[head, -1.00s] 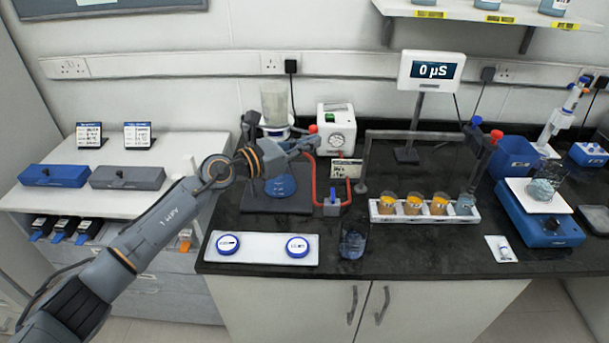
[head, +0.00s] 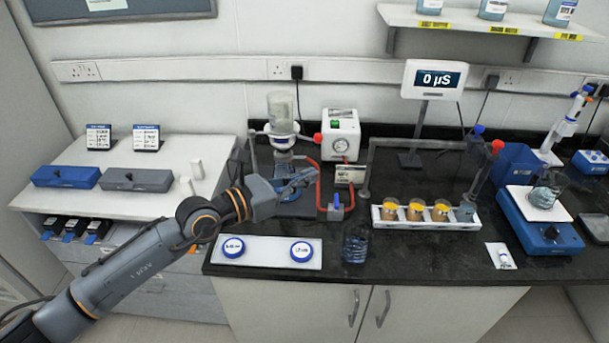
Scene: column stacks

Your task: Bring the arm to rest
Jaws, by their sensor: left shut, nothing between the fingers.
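My left arm comes in from the lower left of the head view. Its gripper (head: 300,180) is shut and empty, held above the black bench in front of the glass apparatus (head: 283,125) and beside the red tubing (head: 322,190). The gripper partly hides the foot of the apparatus. I cannot tell whether it touches anything there. My right gripper is not in view.
A white tray with two blue-capped discs (head: 268,262) lies at the bench's front edge, below my arm. A small beaker (head: 356,243) stands right of it. A rack of several orange-filled columns (head: 424,227) and a blue balance (head: 540,232) are further right.

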